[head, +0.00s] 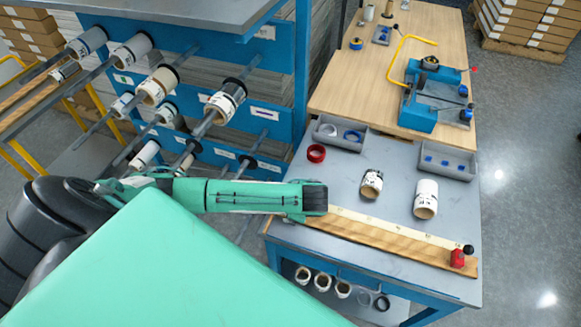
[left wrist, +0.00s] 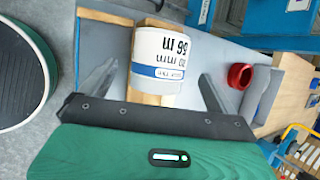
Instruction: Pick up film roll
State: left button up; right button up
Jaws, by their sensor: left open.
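In the left wrist view a white film roll (left wrist: 165,55) with a blue band and printed numbers lies between my open fingers, apparently over the wooden board. My left gripper (left wrist: 160,88) has one finger on each side of it; I cannot tell whether either touches. In the head view my left gripper (head: 310,198) is over the left end of the wooden measuring board (head: 400,238), and it hides this roll and its own fingertips. My right gripper is not in view.
A red ring (head: 316,153) and two grey trays (head: 340,134) (head: 447,161) sit farther back on the grey table (head: 390,160). A red block (head: 457,258) is at the board's right end. A blue rack (head: 200,40) with rolls on rods stands left.

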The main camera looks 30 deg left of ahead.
pick_arm(q)
jog(key=shift+p+x, duration=0.75)
jog(key=shift+x, duration=1.45)
jog(key=shift+d, duration=0.2)
jog(key=c, duration=1.1)
jog(key=shift+c, duration=0.2)
